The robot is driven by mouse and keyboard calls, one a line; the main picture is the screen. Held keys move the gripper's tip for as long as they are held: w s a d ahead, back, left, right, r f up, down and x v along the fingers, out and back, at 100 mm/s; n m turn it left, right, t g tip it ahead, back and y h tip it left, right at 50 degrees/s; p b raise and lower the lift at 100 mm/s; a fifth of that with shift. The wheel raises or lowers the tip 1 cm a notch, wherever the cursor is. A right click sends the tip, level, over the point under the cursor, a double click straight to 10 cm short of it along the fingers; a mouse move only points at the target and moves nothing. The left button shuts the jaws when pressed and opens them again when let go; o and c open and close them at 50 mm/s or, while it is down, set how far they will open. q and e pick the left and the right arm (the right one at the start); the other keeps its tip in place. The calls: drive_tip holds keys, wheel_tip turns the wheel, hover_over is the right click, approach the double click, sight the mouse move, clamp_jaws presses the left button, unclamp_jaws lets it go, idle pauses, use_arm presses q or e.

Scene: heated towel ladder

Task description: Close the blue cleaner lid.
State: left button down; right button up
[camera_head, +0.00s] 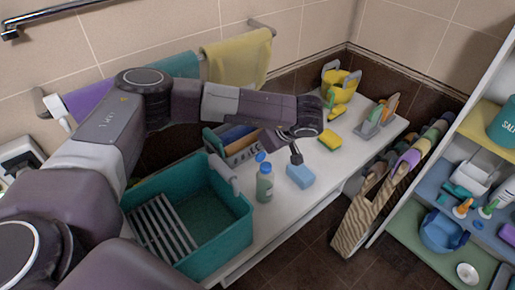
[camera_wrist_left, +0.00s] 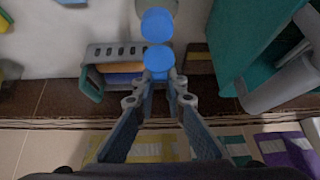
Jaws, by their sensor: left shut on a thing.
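The cleaner bottle (camera_head: 264,187) stands upright on the white counter, with a pale green body and a blue top. Its blue lid (camera_head: 261,157) is tipped open on the wall side of the top. In the left wrist view the lid (camera_wrist_left: 158,59) is a blue disc beside the round blue bottle top (camera_wrist_left: 157,25). My left gripper (camera_wrist_left: 162,80) reaches in from the wall side and is shut on the lid, its fingertips at the lid's near edge. In the head view the gripper (camera_head: 282,150) partly hides its own grip. My right gripper is not in view.
A teal basin (camera_head: 245,227) with a white rack stands left of the bottle. A blue sponge (camera_head: 300,176) lies close on the right. A grey caddy (camera_head: 240,153) stands behind, toward the wall. A yellow sponge (camera_head: 330,139) lies farther right.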

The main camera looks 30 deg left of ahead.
use_arm(q)
drive_tip(key=shift+s+d+f, duration=0.1)
drive_tip(key=shift+s+f, duration=0.1)
drive_tip(key=shift+f, duration=0.15)
drive_tip(key=c, duration=2.3)
unclamp_jaws()
drive_tip(key=o, duration=0.4)
drive_tip(key=shift+w, duration=0.25)
drive_tip(key=shift+c, duration=0.2)
drive_tip(key=shift+r, duration=0.1)
drive_tip(key=shift+r, duration=0.1)
drive_tip(key=v, duration=1.1)
drive_tip(key=shift+d+r, duration=0.2)
drive_tip(key=shift+r, duration=0.1)
drive_tip(key=shift+o, duration=0.3)
drive_tip(key=shift+s, duration=0.1)
